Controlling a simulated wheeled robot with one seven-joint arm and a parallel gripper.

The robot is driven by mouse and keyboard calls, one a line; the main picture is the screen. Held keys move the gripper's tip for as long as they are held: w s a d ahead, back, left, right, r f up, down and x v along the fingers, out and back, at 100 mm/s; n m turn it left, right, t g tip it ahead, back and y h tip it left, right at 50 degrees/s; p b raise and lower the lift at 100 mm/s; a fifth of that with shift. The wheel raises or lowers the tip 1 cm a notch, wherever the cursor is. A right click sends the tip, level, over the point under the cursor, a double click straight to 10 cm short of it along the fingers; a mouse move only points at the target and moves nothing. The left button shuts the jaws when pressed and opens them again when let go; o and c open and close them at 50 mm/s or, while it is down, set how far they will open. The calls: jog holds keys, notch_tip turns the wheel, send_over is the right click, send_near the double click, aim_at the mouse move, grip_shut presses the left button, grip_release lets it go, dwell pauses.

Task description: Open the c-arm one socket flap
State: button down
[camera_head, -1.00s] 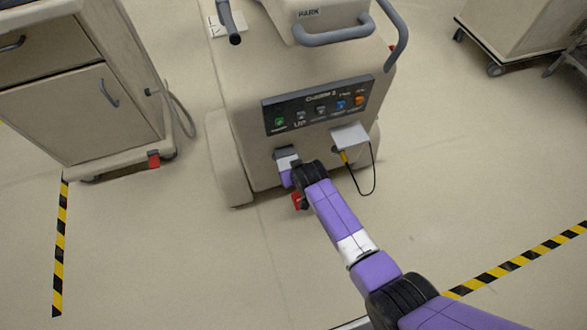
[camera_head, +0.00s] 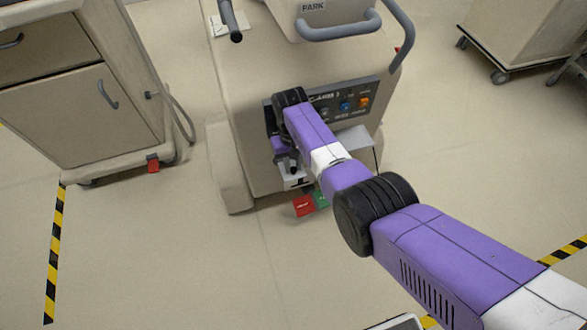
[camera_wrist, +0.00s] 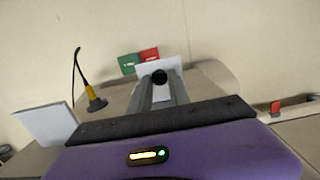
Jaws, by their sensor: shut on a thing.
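The beige C-arm cart (camera_head: 225,85) stands ahead, with a dark control panel (camera_head: 375,92) partly hidden by my arm. I cannot read the number on its label for sure. My gripper (camera_head: 291,172) reaches down at the cart's lower front. In the wrist view my gripper (camera_wrist: 160,92) is shut at a black knob (camera_wrist: 160,76), with a white flap plate (camera_wrist: 172,71) behind it. The white flap also shows below my gripper in the head view (camera_head: 295,184). Its socket is hidden, and I cannot tell the flap's exact angle.
A second white flap (camera_head: 352,140) stands out to the right, with a yellow plug (camera_wrist: 95,102) on a black cable beside it in the wrist view. Red (camera_head: 303,206) and green (camera_head: 321,199) tags hang below my gripper. A drawer cabinet (camera_head: 85,110) stands left.

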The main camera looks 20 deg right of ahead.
dwell(0.3)
jog(key=c, duration=1.3)
grip_release()
jog(key=shift+o, duration=0.2)
jog(key=shift+w, duration=0.1)
